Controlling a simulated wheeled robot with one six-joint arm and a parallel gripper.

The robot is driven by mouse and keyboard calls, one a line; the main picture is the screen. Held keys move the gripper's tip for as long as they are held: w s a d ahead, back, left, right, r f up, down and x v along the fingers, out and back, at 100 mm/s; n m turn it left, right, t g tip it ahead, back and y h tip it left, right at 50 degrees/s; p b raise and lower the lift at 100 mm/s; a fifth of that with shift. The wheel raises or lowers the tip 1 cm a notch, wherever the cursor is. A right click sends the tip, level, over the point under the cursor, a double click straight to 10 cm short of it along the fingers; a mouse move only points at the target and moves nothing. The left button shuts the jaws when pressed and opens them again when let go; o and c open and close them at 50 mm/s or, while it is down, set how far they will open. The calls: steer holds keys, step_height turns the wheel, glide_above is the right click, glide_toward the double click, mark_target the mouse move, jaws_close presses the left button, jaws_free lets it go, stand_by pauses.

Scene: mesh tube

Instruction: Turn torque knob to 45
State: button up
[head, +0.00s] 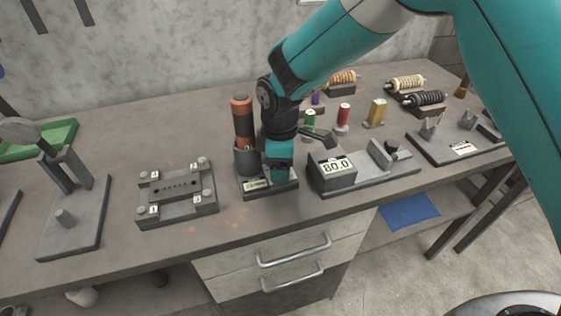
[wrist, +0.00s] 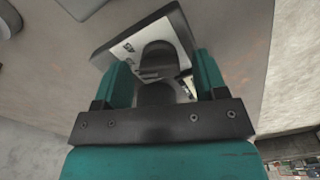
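My gripper (head: 281,168) points down over a small dark base (head: 268,190) near the table's front edge, beside an upright orange-and-black driver (head: 242,120). In the wrist view its two teal fingers (wrist: 163,64) stand apart, with a dark grey rounded knob (wrist: 158,58) between them. Gaps seem to show on both sides of the knob. The knob sits on a plate (wrist: 120,48) with a pale printed label; its setting cannot be read. The head view hides the knob behind my gripper. To the right, a display box (head: 333,169) reads 80.0.
The display box's base carries an upright bracket (head: 380,154) and a black round part (head: 391,146). A numbered block fixture (head: 177,193) stands left. Coloured spools, including a red one (head: 344,113), stand behind on the right. Bare table lies between the block fixture and the dark base.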

steer(key=c, duration=0.8)
steer(key=shift+m, duration=0.4)
steer(key=m, duration=0.3)
steer(key=shift+m+p, duration=0.4)
steer(key=shift+m, duration=1.7)
steer(key=shift+w, duration=0.1)
steer(key=o, duration=0.9)
